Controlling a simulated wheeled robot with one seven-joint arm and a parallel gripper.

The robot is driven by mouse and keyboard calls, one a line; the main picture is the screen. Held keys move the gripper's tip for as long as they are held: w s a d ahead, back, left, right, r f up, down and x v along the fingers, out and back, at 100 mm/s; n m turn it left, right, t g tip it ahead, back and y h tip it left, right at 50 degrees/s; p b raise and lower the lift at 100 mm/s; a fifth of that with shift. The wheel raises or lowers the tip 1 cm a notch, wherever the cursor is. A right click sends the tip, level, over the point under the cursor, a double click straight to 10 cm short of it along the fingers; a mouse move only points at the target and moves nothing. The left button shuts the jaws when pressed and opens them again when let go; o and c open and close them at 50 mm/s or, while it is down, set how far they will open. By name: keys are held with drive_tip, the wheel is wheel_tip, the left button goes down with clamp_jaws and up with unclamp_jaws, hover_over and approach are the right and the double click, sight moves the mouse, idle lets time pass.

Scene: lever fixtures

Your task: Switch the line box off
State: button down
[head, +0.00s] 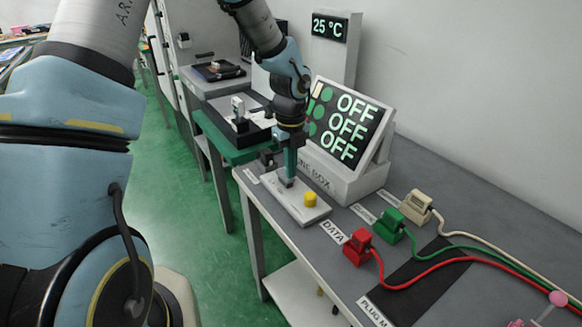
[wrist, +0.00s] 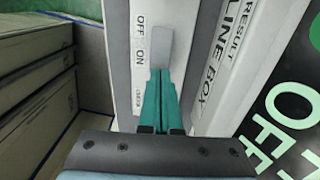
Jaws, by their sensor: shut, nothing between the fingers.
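The line box (head: 345,175) is a white housing on the grey bench, with a tilted dark screen (head: 342,125) showing OFF three times. In front of it lies a white switch plate (head: 300,208). The wrist view shows a grey lever (wrist: 160,42) on the plate, beside OFF and ON labels (wrist: 140,40). My gripper (head: 289,180) points down at the plate. Its teal fingers (wrist: 158,75) are shut and empty, with their tips right at the lever's near end. I cannot tell whether they touch it. The fingers partly hide the lever in the head view.
A yellow knob (head: 310,199) stands on the plate's near end. Red (head: 357,246), green (head: 388,225) and cream (head: 416,206) plugs with cables sit to the right. A temperature display (head: 329,27) stands behind. Green floor (head: 190,200) is clear left of the bench.

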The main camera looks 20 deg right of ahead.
drive_tip(key=shift+f, duration=0.25)
drive_tip(key=shift+s+f, duration=0.1)
drive_tip(key=shift+f, duration=0.2)
drive_tip(key=shift+r, duration=0.1)
drive_tip(key=shift+r+p, duration=0.75)
drive_tip(key=shift+p, duration=0.15)
